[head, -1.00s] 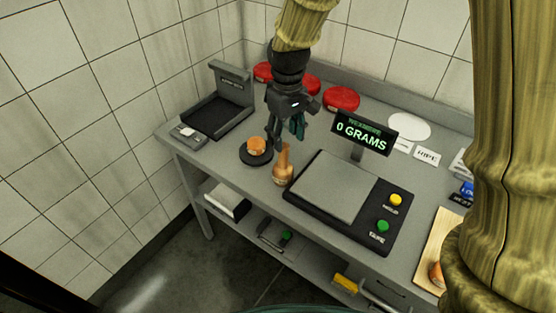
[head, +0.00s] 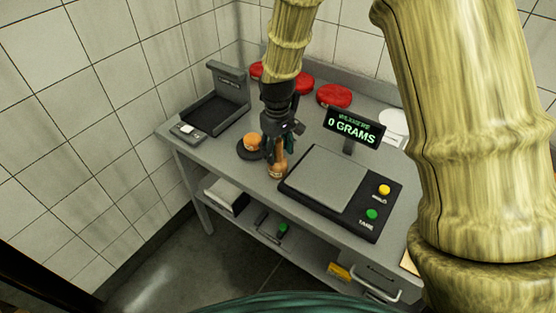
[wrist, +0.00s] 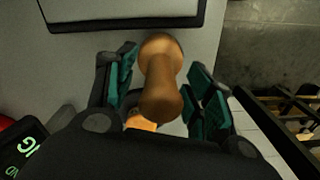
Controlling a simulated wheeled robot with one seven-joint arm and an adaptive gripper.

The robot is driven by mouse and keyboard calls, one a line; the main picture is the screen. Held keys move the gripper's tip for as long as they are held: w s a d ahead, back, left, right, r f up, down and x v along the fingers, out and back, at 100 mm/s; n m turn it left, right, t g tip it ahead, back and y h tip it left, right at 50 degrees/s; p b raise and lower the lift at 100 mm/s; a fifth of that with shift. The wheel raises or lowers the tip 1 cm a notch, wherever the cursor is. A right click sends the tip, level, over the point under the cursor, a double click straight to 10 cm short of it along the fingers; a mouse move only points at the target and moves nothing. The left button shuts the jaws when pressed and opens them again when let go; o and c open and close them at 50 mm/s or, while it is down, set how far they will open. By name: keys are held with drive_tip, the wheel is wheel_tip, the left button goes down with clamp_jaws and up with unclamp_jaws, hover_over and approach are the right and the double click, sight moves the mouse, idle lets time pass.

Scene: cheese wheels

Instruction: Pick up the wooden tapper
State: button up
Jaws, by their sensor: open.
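The wooden tapper (head: 277,169) stands upright on the grey table, just left of the scale, in the head view. In the wrist view the brown tapper (wrist: 161,80) lies between the two teal-padded fingers of my gripper (wrist: 160,88). The fingers are open, with a gap visible on each side of it. In the head view my gripper (head: 279,150) points down around the tapper's upper part and hides some of it.
A scale (head: 325,180) with a display reading 0 GRAMS (head: 354,127) stands close on the right. A small orange-brown piece (head: 252,141) sits on a dark round base just left. Red wheels (head: 334,95) lie behind. A black tray (head: 213,113) is at the back left.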

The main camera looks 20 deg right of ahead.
drive_tip(key=shift+w+f, duration=0.15)
drive_tip(key=shift+f, duration=0.1)
drive_tip(key=shift+s+r, duration=0.2)
drive_tip(key=shift+s, duration=0.15)
drive_tip(key=shift+w+f, duration=0.15)
drive_tip(key=shift+w, duration=0.05)
drive_tip(key=c, duration=0.6)
drive_tip(key=shift+s, duration=0.1)
clamp_jaws()
